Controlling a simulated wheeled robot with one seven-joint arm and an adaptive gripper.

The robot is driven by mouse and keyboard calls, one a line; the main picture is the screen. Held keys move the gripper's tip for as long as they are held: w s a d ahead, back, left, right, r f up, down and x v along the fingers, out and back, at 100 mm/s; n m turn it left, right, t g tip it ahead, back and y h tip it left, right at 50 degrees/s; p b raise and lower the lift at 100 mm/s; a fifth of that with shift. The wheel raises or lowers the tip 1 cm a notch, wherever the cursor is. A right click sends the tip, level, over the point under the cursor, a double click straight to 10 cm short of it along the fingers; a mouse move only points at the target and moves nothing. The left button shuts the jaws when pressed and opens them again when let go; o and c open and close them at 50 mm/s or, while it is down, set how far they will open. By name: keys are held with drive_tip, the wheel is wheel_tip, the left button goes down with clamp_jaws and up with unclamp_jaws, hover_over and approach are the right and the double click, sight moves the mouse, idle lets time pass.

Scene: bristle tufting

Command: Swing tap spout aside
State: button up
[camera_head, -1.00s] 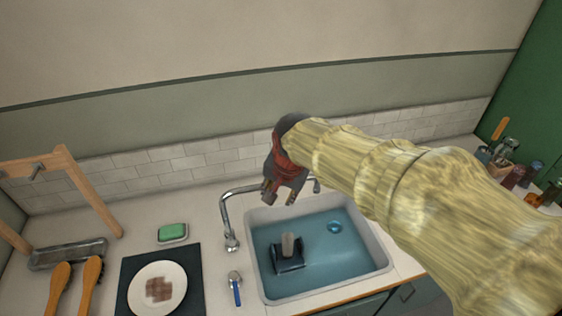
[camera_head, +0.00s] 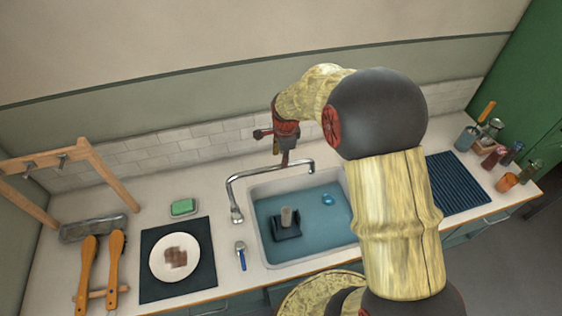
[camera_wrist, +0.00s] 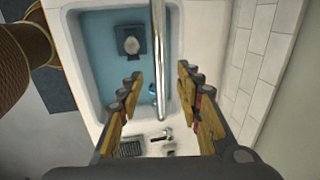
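The chrome tap (camera_head: 236,213) stands at the left of the sink. Its long spout (camera_head: 262,173) reaches right across the back part of the basin, with its end turned down. My gripper (camera_head: 283,157) hangs over the spout's outer half, fingers pointing down. In the wrist view my gripper (camera_wrist: 160,88) is open, with one finger on each side of the spout (camera_wrist: 158,55). A gap shows on both sides, so I see no contact. How deep the fingers reach past the spout is unclear.
The sink (camera_head: 262,250) holds blue water and a dark block (camera_head: 287,228) with a pale peg. A green soap (camera_head: 182,207), a plate (camera_head: 158,262) and a blue-handled tool (camera_head: 241,257) lie left. A ribbed mat (camera_head: 455,185) lies right. The tiled wall (camera_head: 190,150) is close behind.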

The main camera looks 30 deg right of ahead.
drive_tip(key=shift+w+d+f, duration=0.1)
drive_tip(key=shift+w+f, duration=0.1)
drive_tip(key=shift+f, duration=0.7)
drive_tip(key=shift+w+a+f, duration=0.1)
drive_tip(key=shift+w+f, duration=0.05)
drive_tip(key=shift+f, duration=0.75)
drive_tip(key=shift+w+d+f, duration=0.1)
drive_tip(key=shift+w+f, duration=0.1)
drive_tip(key=shift+f, duration=0.7)
drive_tip(key=shift+c, duration=1.4)
clamp_jaws()
